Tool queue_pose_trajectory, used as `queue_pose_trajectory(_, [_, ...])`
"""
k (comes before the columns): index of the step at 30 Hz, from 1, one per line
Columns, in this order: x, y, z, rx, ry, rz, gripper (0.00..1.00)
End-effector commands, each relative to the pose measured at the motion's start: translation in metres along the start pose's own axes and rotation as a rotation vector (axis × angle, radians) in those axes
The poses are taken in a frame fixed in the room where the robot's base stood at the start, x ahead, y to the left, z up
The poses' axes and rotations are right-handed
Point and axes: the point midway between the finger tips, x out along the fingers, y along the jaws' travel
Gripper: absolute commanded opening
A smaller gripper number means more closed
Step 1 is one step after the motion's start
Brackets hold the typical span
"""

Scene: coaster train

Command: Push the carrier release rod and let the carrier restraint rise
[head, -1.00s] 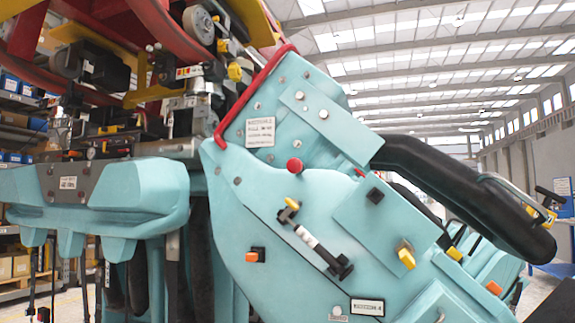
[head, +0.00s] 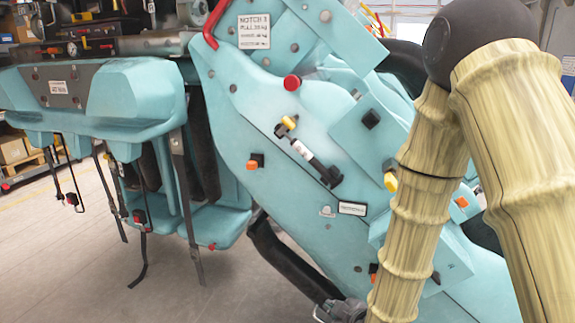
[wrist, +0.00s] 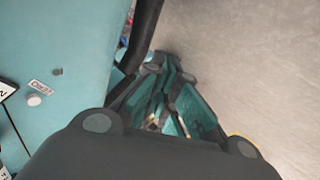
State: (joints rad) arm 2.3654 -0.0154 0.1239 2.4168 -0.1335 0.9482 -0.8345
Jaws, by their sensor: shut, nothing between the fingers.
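The teal carrier side (head: 280,120) fills the middle of the head view. A slim rod-like part (head: 302,150) with a yellow tip, white middle and black end lies slanted on it, below a red knob (head: 292,83). I cannot tell whether this part is the release rod. A black tube (head: 405,66), possibly the restraint, is mostly hidden behind my arm at the upper right. My gripper (wrist: 165,70) shows shut and empty in the wrist view, pointing down beside the teal side (wrist: 60,50). Its tips cannot be made out in the head view.
My arm covers the right of the head view. A teal row of seats (head: 130,100) with hanging straps stands at the left. Orange buttons (head: 255,161) and a yellow block (head: 390,181) stick out of the side. Clear floor (head: 80,240) lies lower left.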

Motion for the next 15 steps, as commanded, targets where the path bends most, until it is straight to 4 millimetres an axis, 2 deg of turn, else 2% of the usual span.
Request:
queue_pose_trajectory(1, [-0.019, 0.029, -0.035, -0.053, 0.039, 0.032, 0.00])
queue_pose_trajectory(3, [-0.036, 0.056, -0.072, -0.134, 0.088, 0.073, 0.00])
queue_pose_trajectory(8, [-0.082, 0.115, -0.156, -0.318, 0.193, 0.180, 0.00])
queue_pose_trajectory(15, [-0.164, 0.193, -0.278, -0.595, 0.322, 0.366, 0.00])
